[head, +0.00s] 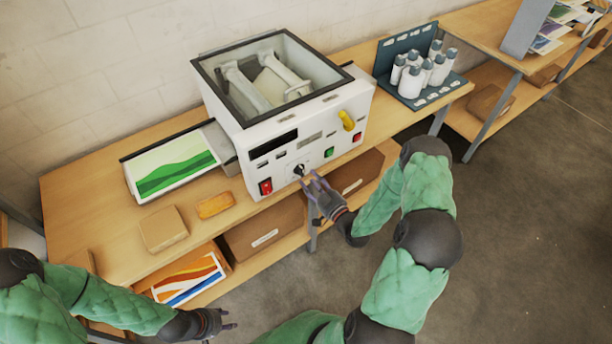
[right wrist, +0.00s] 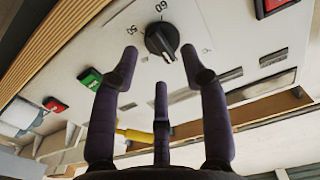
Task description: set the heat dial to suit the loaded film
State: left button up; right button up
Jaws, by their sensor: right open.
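The roll laminator (head: 290,150) stands on the bench, with pale film rolls (head: 285,75) visible through its open-framed top. Any marking on the rolls is too small to read. The black heat dial (head: 299,170) is on its front panel. In the right wrist view the dial (right wrist: 161,41) has a white pointer mark towards the picture's bottom, among printed numbers; I cannot read its setting surely. My right gripper (head: 314,184) is open just in front of the dial, its fingers (right wrist: 160,75) spread and apart from the knob. My left gripper (head: 224,321) is open and empty, low in front of the shelf.
The panel also has a red switch (head: 265,186), a green button (head: 329,153), a red button (head: 357,137) and a yellow handle (head: 347,120). A green-picture sheet (head: 172,166) lies left of the machine. A rack of bottles (head: 422,72) stands right.

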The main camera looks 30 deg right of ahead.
aim_at(301, 171)
jog(key=shift+w+a, duration=0.1)
jog(key=shift+w, duration=1.65)
grip_shut()
